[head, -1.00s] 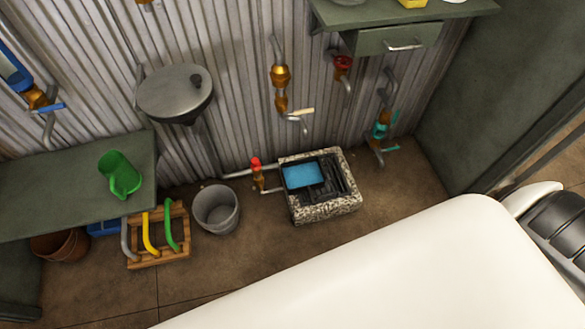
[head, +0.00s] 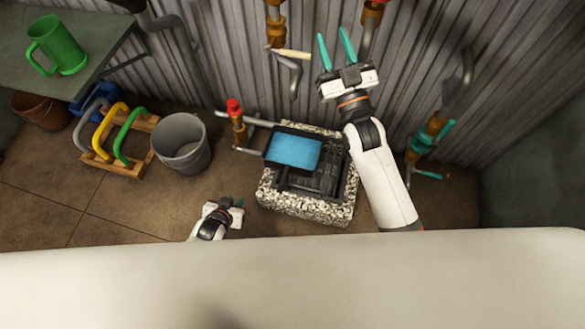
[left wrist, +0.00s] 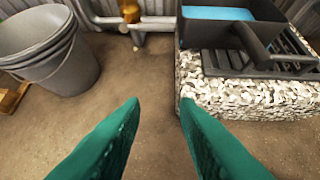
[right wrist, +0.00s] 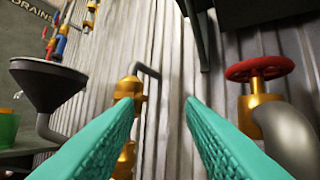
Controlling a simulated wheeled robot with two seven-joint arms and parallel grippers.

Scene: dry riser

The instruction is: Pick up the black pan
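The black pan (head: 284,169) sits on the dark grate of a speckled stone block (head: 300,208) and holds something flat and blue. In the left wrist view the pan (left wrist: 212,34) is at the upper right, its black handle (left wrist: 253,47) pointing toward the camera and down. My left gripper (head: 232,202) is low, to the left of the block and apart from the pan; its teal fingers (left wrist: 158,105) are spread and empty. My right gripper (head: 335,46) is raised near the corrugated wall, above and behind the block; its fingers (right wrist: 160,105) are spread and empty.
A grey bucket (head: 181,148) and a wooden rack (head: 118,147) with coloured handles stand left of the block. A red-topped valve (head: 236,113) and pipe are beside the block. A red valve wheel (right wrist: 260,68) is near my right gripper. Bare floor lies at the left front.

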